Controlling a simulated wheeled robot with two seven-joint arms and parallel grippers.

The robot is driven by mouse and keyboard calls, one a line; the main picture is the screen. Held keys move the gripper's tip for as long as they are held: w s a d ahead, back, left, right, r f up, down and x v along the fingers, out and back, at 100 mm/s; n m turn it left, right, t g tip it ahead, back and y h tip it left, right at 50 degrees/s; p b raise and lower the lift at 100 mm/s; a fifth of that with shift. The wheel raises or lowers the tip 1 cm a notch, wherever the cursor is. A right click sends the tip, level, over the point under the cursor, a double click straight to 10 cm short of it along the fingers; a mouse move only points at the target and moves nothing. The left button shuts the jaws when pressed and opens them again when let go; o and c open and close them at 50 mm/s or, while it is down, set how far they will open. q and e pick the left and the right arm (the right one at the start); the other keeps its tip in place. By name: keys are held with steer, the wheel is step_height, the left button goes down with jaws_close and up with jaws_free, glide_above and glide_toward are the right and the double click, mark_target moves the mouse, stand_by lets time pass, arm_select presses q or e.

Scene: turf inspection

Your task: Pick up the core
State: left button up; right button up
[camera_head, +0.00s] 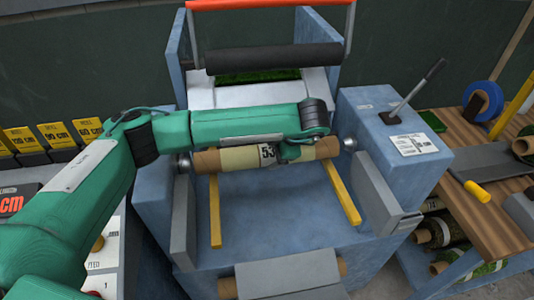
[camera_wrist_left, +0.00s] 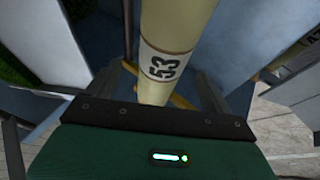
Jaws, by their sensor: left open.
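The core (camera_head: 236,159) is a pale yellow tube with brown ends and a white band marked 53. It lies crosswise in the blue machine, between metal end pieces at its left and right. My left arm reaches over it from the left, and my left gripper (camera_head: 292,152) is at its right half, partly hidden by the arm. In the left wrist view the core (camera_wrist_left: 176,25) runs down between the two open fingers (camera_wrist_left: 160,92), with clear gaps at its sides. I cannot tell whether a finger touches it. My right gripper is not in view.
The blue machine (camera_head: 285,225) has yellow rails (camera_head: 342,193) and grey side plates. A black roller (camera_head: 273,58) sits behind the core. A lever (camera_head: 420,88) stands at the right. A wooden bench (camera_head: 480,215) with turf rolls below is at far right; yellow signs (camera_head: 53,133) are at left.

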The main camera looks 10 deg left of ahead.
mark_target(268, 152)
arm_select(q)
steer(key=shift+a+f, duration=0.15)
steer(key=shift+f, duration=0.1)
steer(key=shift+w+a+f, duration=0.15)
steer(key=p+x, duration=0.2)
steer(key=x, duration=0.2)
steer(key=shift+f, duration=0.3)
steer(key=shift+w+f, duration=0.1)
steer(key=shift+f, duration=0.2)
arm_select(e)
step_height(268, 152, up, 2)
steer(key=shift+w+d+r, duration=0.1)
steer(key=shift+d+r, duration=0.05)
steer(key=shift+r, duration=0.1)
arm_select(q)
steer(key=c, duration=1.2)
steer(key=shift+c, duration=0.9)
steer(key=shift+r, duration=0.1)
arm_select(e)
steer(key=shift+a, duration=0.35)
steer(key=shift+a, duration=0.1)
